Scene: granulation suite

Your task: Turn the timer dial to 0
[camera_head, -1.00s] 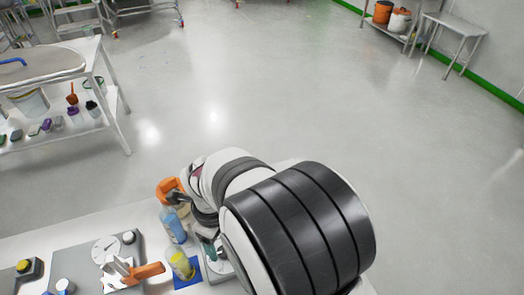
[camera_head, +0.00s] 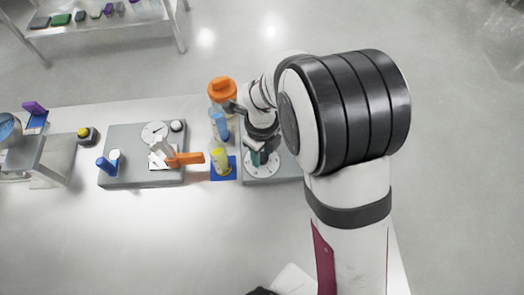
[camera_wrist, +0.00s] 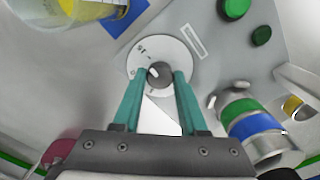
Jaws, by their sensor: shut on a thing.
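The timer dial is a white disc (camera_wrist: 148,52) with printed marks and a dark round knob (camera_wrist: 160,75) at its centre. The knob carries a white pointer line slanting toward the upper left in the wrist view. My gripper (camera_wrist: 158,82) has its teal fingers on both sides of the knob and is shut on it. In the head view the disc (camera_head: 262,171) lies on a grey panel (camera_head: 285,178), with my gripper (camera_head: 258,156) over it. The fingers and wrist cover part of the disc, and its numbers are mostly hidden or too small to read.
Green buttons (camera_wrist: 261,35) sit on the panel near the dial. A banded metal cylinder (camera_wrist: 252,125) stands close by. Left of the panel are a yellow bottle (camera_head: 221,162), a blue bottle (camera_head: 219,125), an orange-lidded container (camera_head: 222,92) and an orange handle (camera_head: 185,158).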

